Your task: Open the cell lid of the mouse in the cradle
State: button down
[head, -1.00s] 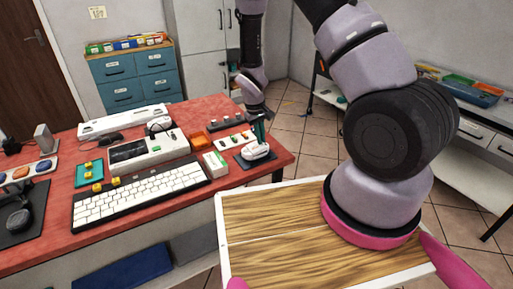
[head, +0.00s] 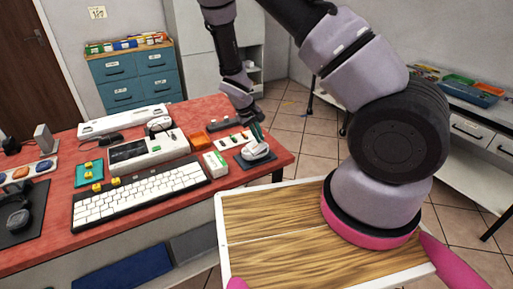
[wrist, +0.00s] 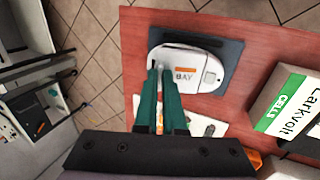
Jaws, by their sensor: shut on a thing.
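The white mouse (head: 256,152) sits in the dark cradle (head: 243,161) at the right end of the red desk. In the wrist view the mouse (wrist: 207,60) shows an orange mark and the word BAY, with the dark cradle (wrist: 232,50) around it. My gripper (head: 257,136) comes down on the mouse from above. In the wrist view its green fingers (wrist: 164,70) are close together at the mouse's left part, shut on what appears to be the cell lid. The fingertips hide the gripped part, so how far the lid is open cannot be told.
A white and green Larkvolt cells box (wrist: 286,108) stands beside the cradle. A tray of small parts (head: 233,140) lies behind it. The keyboard (head: 140,193) is to the left. A wooden-topped surface (head: 270,215) is in front, and the desk edge is close to the cradle's right.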

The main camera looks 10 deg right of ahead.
jog(key=shift+s+a+h, duration=0.15)
jog(key=shift+a+h, duration=0.15)
jog(key=shift+h, duration=0.1)
jog(key=shift+a+r+t+h, duration=0.2)
jog(key=shift+r+t+h, duration=0.15)
jog(key=shift+h, duration=0.25)
jog(key=shift+s+a+h, duration=0.15)
jog(key=shift+a+h, duration=0.1)
jog(key=shift+h, duration=0.05)
jog(key=shift+a+r+t+h, duration=0.25)
jog(key=shift+t+h, duration=0.1)
jog(key=shift+h, duration=0.35)
